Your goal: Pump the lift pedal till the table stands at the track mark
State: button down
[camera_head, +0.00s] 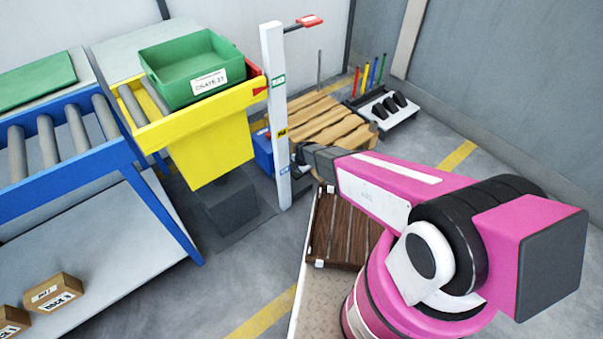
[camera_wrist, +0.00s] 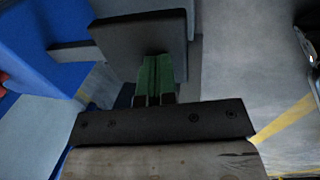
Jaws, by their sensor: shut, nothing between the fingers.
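The yellow lift table (camera_head: 205,160) carries a green crate (camera_head: 190,65) on its rollers. A white post (camera_head: 273,110) at its right corner bears small green, yellow and blue labels too small to read. A red piece (camera_head: 257,86) on the table's edge sits beside the post near the green label. A blue unit (camera_head: 263,153) stands low by the post, partly hidden. My gripper (camera_head: 300,155) is low beside the post. In the wrist view its green fingers (camera_wrist: 156,75) are shut and empty, at a dark flat pad (camera_wrist: 135,32), apparently the pedal. I cannot tell whether they touch.
A blue roller conveyor (camera_head: 75,130) stands left of the table, with cartons (camera_head: 54,291) on its lower shelf. Wooden pallets (camera_head: 325,120) lie behind the post. A white rack with black items (camera_head: 385,105) stands at the back right. Open floor (camera_head: 235,275) lies in front.

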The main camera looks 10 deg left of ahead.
jog(key=v, duration=0.9)
jog(key=shift+d+r, duration=0.2)
jog(key=shift+r, duration=0.15)
jog(key=shift+s, duration=0.15)
jog(key=s+d+r+m+g+h, duration=0.1)
jog(key=s+d+r+m, duration=0.2)
jog(key=d+r+m, duration=1)
jog(key=s+d+r+m+h, duration=0.1)
jog(key=s+d+r+m, duration=0.3)
jog(key=d+r+m, duration=1)
jog(key=d, duration=0.7)
jog(key=shift+d+m+g, duration=0.25)
jog(key=shift+m+g, duration=0.15)
jog(key=shift+a, duration=0.15)
